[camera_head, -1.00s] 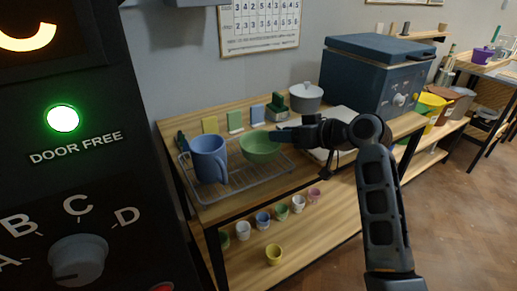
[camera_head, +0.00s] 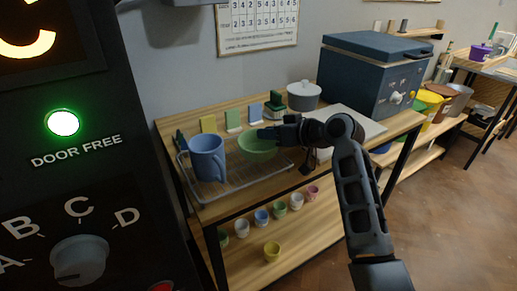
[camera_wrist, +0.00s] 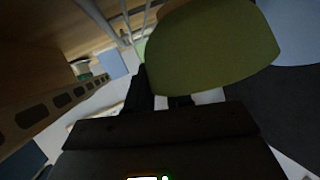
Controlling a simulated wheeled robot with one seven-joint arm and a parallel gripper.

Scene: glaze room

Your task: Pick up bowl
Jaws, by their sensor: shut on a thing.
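The green bowl (camera_head: 256,148) is at the wire rack (camera_head: 228,190) on the wooden table, right of the blue mug (camera_head: 208,158). In the wrist view the bowl (camera_wrist: 212,48) fills the upper middle, looking olive in the shade. My gripper (camera_head: 272,134) reaches in from the right and is shut on the bowl's right rim side. In the wrist view the dark fingers (camera_wrist: 160,98) meet the bowl's near edge. I cannot tell whether the bowl is clear of the rack.
A grey lidded pot (camera_head: 304,97), coloured tiles (camera_head: 232,119) and a blue kiln (camera_head: 372,75) stand behind and to the right. Small cups (camera_head: 262,217) line the lower shelf. A black panel (camera_head: 70,130) blocks the left.

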